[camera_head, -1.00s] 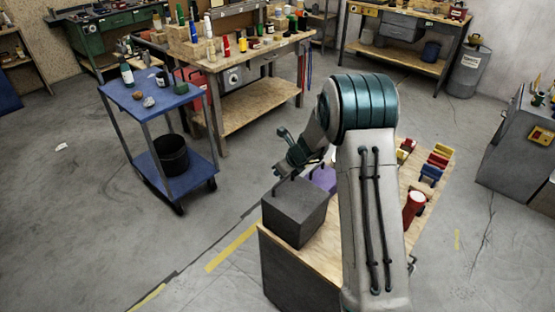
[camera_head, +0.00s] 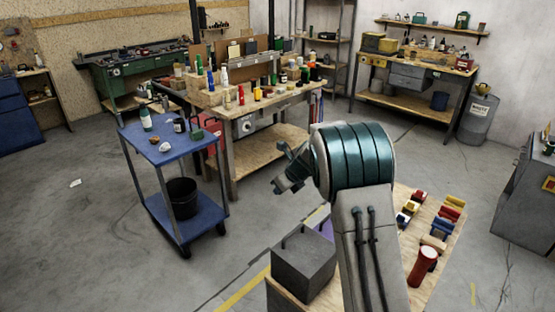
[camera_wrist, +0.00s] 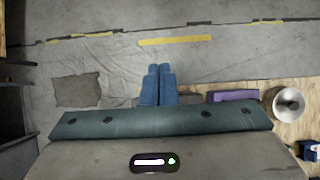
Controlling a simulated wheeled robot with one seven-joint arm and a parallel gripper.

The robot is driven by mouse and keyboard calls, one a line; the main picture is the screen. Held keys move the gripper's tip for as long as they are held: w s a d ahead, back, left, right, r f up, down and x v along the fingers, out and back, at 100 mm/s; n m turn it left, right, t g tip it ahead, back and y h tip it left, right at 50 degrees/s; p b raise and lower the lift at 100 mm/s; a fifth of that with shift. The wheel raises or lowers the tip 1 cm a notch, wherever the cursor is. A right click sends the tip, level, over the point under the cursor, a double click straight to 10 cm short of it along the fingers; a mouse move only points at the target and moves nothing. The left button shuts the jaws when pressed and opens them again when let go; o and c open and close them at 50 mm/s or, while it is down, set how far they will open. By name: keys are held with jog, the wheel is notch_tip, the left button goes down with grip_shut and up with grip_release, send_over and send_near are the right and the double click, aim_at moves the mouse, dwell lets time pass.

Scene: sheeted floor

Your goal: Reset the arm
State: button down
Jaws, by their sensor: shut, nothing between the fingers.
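My arm rises in the middle of the head view and bends left at its teal-banded joint. My gripper (camera_head: 284,184) is at the left end of the arm, in the air above and behind the dark grey box on the workbench. In the wrist view the blue fingers of my gripper (camera_wrist: 158,84) lie side by side, shut and empty, over the grey floor.
A wooden-topped bench (camera_head: 392,267) holds a dark grey box (camera_head: 303,266), a red cylinder (camera_head: 422,266) and several small coloured items. A blue cart (camera_head: 171,150) stands left. A cluttered workbench (camera_head: 232,104) stands behind. Floor between cart and bench is open.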

jog(key=s+d+r+n+b, duration=0.1)
jog(key=s+d+r+n, duration=0.1)
jog(key=s+r+n, duration=0.3)
jog(key=s+d+r+n+h, duration=0.1)
jog(key=s+d+r+n, duration=0.1)
jog(key=s+n, duration=0.35)
jog(key=s+d+r+n+b, duration=0.1)
jog(key=s+r+n, duration=0.2)
jog(key=s, duration=0.5)
jog(key=s+d+n+h+b, duration=0.1)
jog(key=s+d+n+h, duration=0.1)
jog(key=s+n, duration=0.4)
jog(key=s+d+f+n+g+h+b, duration=0.1)
jog(key=s+d+n, duration=0.4)
jog(key=s, duration=1)
jog(key=shift+s+d+f+n+h, duration=0.2)
jog(key=shift+s+n+h, duration=0.2)
jog(key=shift+n, duration=0.85)
